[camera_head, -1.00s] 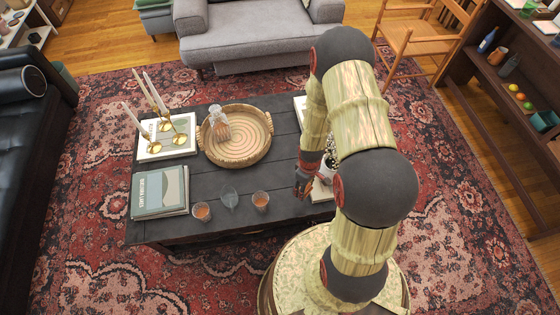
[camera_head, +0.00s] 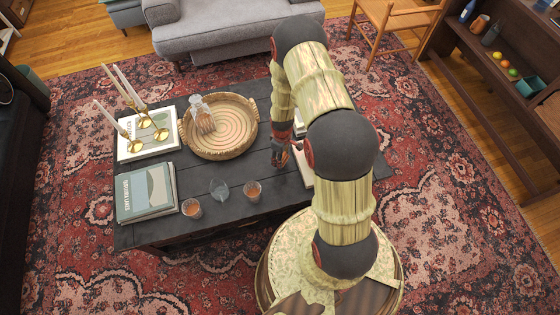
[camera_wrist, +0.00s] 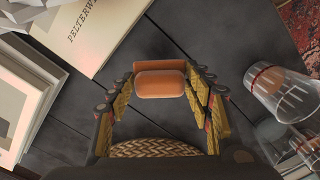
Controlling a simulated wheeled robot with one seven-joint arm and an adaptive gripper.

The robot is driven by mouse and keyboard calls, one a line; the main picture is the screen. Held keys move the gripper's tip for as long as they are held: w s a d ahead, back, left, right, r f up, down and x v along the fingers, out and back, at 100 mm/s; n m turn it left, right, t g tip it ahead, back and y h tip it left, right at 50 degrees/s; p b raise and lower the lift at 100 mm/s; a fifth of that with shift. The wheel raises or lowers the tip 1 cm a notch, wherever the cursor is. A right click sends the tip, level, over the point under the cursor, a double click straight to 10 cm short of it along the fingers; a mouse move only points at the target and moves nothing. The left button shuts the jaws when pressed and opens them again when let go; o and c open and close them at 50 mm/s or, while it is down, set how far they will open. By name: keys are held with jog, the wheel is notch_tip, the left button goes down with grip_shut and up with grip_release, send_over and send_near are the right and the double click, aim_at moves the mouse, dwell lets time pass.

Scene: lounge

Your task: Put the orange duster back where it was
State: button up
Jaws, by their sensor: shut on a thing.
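The orange duster (camera_wrist: 160,84) is a small rounded orange block in the wrist view. It sits between the fingers of my gripper (camera_wrist: 161,88), which is shut on it. Dark table planks show below and around it; I cannot tell whether it touches them. In the head view my gripper (camera_head: 284,154) is low over the right part of the dark coffee table (camera_head: 232,229), right of the round woven tray. There the duster is mostly hidden by the fingers and arm.
The woven tray (camera_head: 248,142) holds a decanter (camera_head: 203,115). Glasses (camera_head: 253,190) stand near the front edge, books (camera_head: 146,192) and brass candlesticks (camera_head: 161,134) at left. The wrist view shows a pale book (camera_wrist: 92,38) and clear glasses (camera_wrist: 280,90) close by.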

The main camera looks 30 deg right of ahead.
jog(key=shift+w+d+f, duration=0.15)
jog(key=shift+w+f, duration=0.5)
jog(key=shift+f, duration=0.15)
jog(key=shift+w+f+b, duration=0.15)
jog(key=shift+f+b, duration=0.45)
jog(key=shift+f, duration=0.3)
jog(key=shift+w+f+b, duration=0.1)
jog(key=shift+f+b, duration=0.45)
jog(key=shift+f, duration=0.3)
jog(key=shift+f, duration=0.2)
jog(key=o, duration=1.2)
jog(key=shift+r, duration=0.15)
